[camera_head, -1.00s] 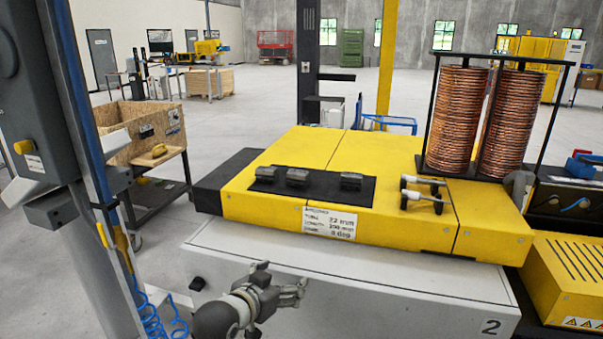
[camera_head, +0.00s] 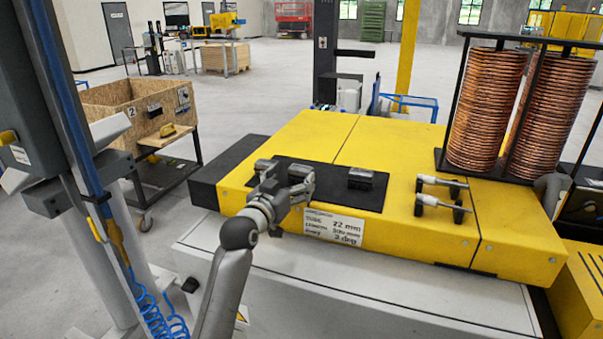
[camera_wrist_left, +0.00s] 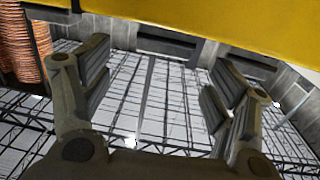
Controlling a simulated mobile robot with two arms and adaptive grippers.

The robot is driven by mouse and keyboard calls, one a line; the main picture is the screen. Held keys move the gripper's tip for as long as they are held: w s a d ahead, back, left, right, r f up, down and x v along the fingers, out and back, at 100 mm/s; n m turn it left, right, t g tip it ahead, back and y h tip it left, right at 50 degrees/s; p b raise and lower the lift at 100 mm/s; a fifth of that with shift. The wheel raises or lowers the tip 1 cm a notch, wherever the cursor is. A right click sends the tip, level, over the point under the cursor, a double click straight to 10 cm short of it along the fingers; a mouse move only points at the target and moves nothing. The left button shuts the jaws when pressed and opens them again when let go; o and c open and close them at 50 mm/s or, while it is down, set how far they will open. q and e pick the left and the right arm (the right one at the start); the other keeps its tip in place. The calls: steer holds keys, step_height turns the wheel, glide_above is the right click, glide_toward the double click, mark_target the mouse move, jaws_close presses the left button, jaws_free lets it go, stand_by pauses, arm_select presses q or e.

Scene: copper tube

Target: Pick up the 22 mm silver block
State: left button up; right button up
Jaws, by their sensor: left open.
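Dark grey-silver blocks sit on a black mat (camera_head: 335,184) on top of the yellow machine. The rightmost block (camera_head: 361,178) is fully clear in the head view. The others are partly hidden behind my left gripper (camera_head: 287,181), and no size marks on the blocks are readable. My left gripper is open in front of the left part of the mat, its fingers overlapping the blocks there; contact cannot be told. In the left wrist view its open fingers (camera_wrist_left: 155,90) have nothing visible between them. My right gripper is not in view.
The yellow machine (camera_head: 410,235) carries a label (camera_head: 333,227) reading 22 mm. Copper tube coils (camera_head: 485,110) stand behind at right. A wooden box (camera_head: 110,105) on a cart is at left.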

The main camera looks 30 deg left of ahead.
mark_target(297, 170)
arm_select(q)
steer(key=shift+w+a+r+p, duration=0.1)
steer(key=shift+w+a+p, duration=0.1)
steer(key=shift+w+p, duration=0.3)
steer(key=shift+w+a+r+p, duration=0.15)
steer(key=shift+w+p, duration=0.2)
steer(key=shift+w, duration=0.2)
steer(key=shift+w+a+f+p, duration=0.15)
steer(key=shift+w+p, duration=0.05)
steer(key=shift+w, duration=0.45)
steer(key=shift+w+a+f+p, duration=0.1)
steer(key=shift+w+f+p, duration=0.05)
steer(key=shift+w, duration=0.55)
steer(key=c, duration=1.5)
steer(key=shift+r, duration=0.1)
steer(key=shift+c, duration=0.5)
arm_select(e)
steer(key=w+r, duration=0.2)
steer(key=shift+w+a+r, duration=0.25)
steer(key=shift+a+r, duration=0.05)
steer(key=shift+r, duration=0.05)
arm_select(q)
steer(key=shift+r, duration=0.1)
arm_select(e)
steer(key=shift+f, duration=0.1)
